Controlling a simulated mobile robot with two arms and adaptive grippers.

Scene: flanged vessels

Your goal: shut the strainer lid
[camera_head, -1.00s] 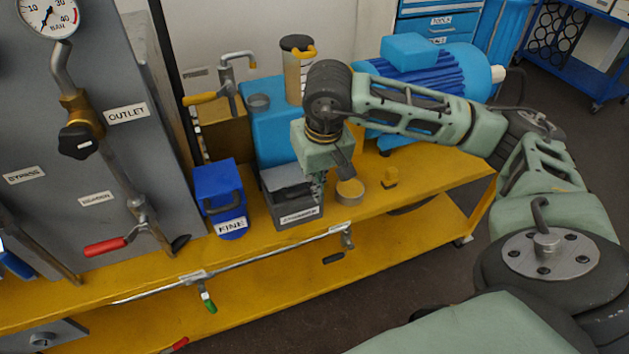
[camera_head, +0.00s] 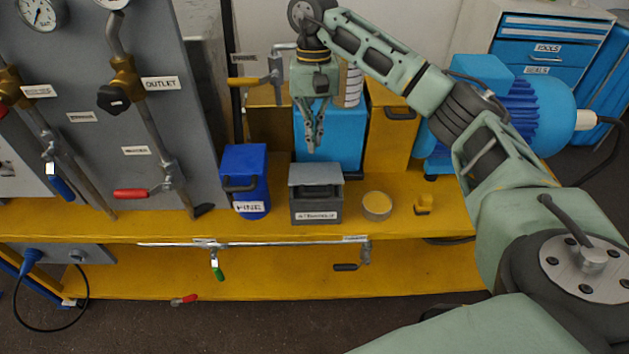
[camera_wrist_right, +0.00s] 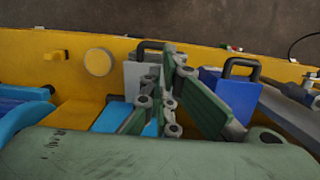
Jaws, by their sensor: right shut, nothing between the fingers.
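A grey box (camera_head: 315,206) with a label too blurred to read stands on the yellow bench and seems to be the strainer. Its grey lid (camera_head: 315,173) lies over the top with a dark handle at the front; I cannot tell whether it sits flush. The box also shows in the right wrist view (camera_wrist_right: 133,75), partly hidden by the fingers. My right gripper (camera_head: 312,148) is shut and empty, pointing down above and behind the lid, apparently clear of it. It fills the middle of the wrist view (camera_wrist_right: 172,95). My left gripper is not in view.
A blue box labelled FINE (camera_head: 250,165) stands left of the grey box. A round cup with yellow contents (camera_head: 377,206) and a small yellow piece (camera_head: 423,205) are to its right. A blue tank (camera_head: 345,135) stands behind. A pipe with a lever (camera_head: 275,80) rises at back left.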

